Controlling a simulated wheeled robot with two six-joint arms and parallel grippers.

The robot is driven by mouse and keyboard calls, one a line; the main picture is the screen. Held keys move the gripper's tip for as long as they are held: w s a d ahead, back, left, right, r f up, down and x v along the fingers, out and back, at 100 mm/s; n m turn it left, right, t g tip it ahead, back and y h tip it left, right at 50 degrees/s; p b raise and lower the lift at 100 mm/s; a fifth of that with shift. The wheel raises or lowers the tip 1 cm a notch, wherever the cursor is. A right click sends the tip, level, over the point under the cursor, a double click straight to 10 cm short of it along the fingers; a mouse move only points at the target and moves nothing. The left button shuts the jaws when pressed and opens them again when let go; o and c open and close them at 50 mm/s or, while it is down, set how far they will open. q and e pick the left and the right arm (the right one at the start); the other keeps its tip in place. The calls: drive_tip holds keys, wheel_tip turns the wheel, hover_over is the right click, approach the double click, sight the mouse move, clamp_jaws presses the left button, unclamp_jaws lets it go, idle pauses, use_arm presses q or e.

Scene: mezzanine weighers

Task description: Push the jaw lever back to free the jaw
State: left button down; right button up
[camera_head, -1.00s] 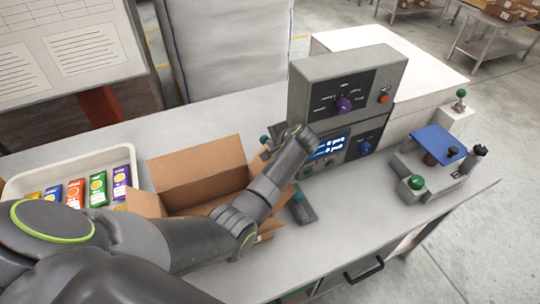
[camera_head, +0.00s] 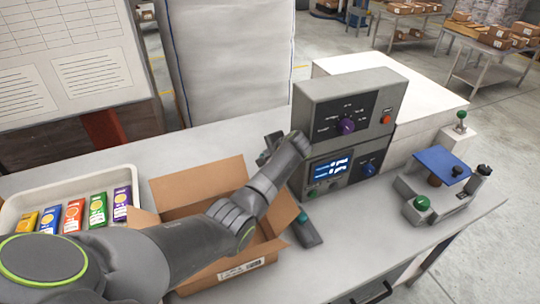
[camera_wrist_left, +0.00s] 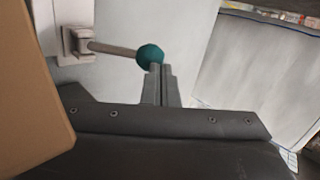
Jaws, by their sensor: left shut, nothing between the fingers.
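The jaw lever (camera_wrist_left: 112,48) shows in the left wrist view as a metal rod ending in a teal ball (camera_wrist_left: 150,54). It comes out of a pale grey bracket (camera_wrist_left: 76,41) at the upper left. My left gripper (camera_wrist_left: 157,70) is shut and empty, its fingertips right at the lower edge of the ball. I cannot tell whether they touch it. In the head view my left gripper (camera_head: 268,150) is behind the cardboard box, left of the grey console, and my arm hides much of that spot. The lever is not clear there. My right gripper is not in view.
The open cardboard box (camera_head: 225,269) stands under my left arm. A white tray (camera_head: 20,207) of colourful packets is at the left. The grey console (camera_head: 312,100) stands right of my wrist. A fixture with a blue plate (camera_head: 442,165) and green knobs is at the right.

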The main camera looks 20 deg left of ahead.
use_arm(q)
drive_tip(key=shift+r, duration=0.1)
idle(0.4)
wheel_tip(320, 180, up, 10)
drive_tip(key=b, duration=0.2)
